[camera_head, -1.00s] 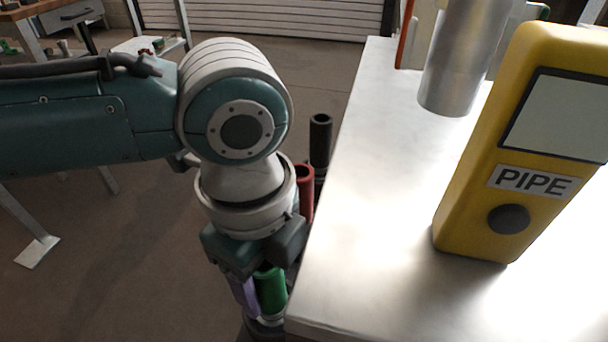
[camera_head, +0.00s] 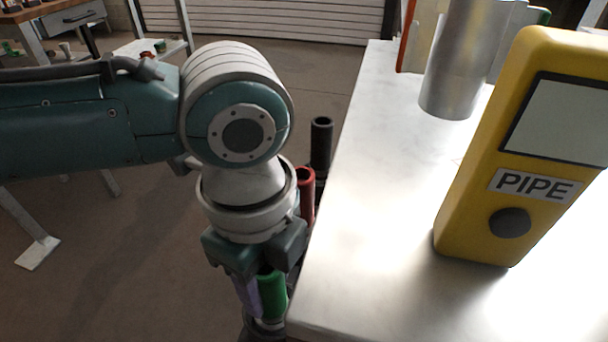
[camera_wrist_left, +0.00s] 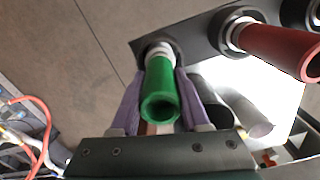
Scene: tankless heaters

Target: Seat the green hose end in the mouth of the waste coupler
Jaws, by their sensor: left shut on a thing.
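The green hose end (camera_head: 272,293) stands beside the near left corner of the metal table. In the left wrist view the green hose end (camera_wrist_left: 160,90) shows its open round mouth, with a pale collar behind it at a dark bar. My left gripper (camera_head: 259,298) points down and is shut on the green hose end, with a purple finger on each side of it in the wrist view (camera_wrist_left: 160,78). I cannot pick out the waste coupler for certain in either view. My right gripper is not in view.
A red hose end (camera_head: 306,190) and a black one (camera_head: 320,143) stand in the same row along the table's left edge. On the metal table (camera_head: 385,215) stands a yellow device marked PIPE (camera_head: 530,150). A grey metal cylinder (camera_head: 455,65) is near the table's back.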

